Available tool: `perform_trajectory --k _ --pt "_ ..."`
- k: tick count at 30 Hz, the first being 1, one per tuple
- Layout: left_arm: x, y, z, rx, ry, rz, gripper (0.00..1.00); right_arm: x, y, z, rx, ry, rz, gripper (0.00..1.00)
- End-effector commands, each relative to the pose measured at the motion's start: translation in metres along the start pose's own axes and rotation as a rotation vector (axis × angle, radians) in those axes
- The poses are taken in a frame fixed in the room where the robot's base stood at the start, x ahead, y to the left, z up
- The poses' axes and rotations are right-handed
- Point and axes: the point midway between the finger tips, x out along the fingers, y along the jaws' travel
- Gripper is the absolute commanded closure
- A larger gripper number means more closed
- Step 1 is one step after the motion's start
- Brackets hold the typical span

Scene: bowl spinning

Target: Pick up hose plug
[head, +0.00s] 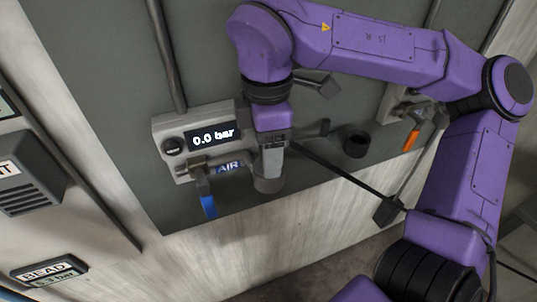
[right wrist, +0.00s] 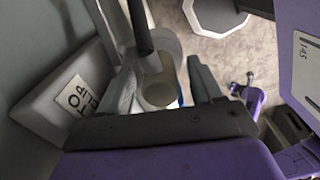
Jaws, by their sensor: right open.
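My right gripper (head: 272,158) points down in front of the grey panel, beside the "0.0 bar" gauge box (head: 168,133). In the right wrist view its fingers (right wrist: 160,78) are apart. A pale cylindrical piece, apparently the hose plug (right wrist: 159,93), lies between them, with a black rod or hose (right wrist: 140,25) above it. I cannot tell whether either finger touches it. In the head view a grey cylinder (head: 268,184) shows just below the gripper, partly hidden by it. My left gripper is out of view.
A blue-handled valve (head: 208,206) sits close left of the gripper. A black ring (head: 356,144) and an orange-handled valve (head: 411,140) are to the right. A thin black rod (head: 345,177) slants down right to a dark block.

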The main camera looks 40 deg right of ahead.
Motion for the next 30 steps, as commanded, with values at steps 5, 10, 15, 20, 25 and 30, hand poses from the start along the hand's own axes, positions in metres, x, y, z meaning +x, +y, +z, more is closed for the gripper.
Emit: perform_trajectory --k 5,10,15,20,25,30 --pt "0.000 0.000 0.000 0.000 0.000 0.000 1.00 0.003 0.000 0.000 0.001 0.001 0.002 0.34" --pt "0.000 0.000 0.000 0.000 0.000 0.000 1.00 0.003 0.000 0.000 0.001 0.001 0.002 0.70" --pt "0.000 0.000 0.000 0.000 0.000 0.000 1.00 0.003 0.000 0.000 0.001 0.001 0.002 0.99" --pt "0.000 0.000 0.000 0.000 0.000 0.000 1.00 0.003 0.000 0.000 0.000 0.001 0.002 0.99" --pt "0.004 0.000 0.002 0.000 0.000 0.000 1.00 -0.007 0.001 -0.001 0.001 0.001 0.006 0.99" --pt "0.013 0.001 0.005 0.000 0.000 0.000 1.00 -0.037 -0.008 -0.004 -0.001 0.001 0.010 0.99"
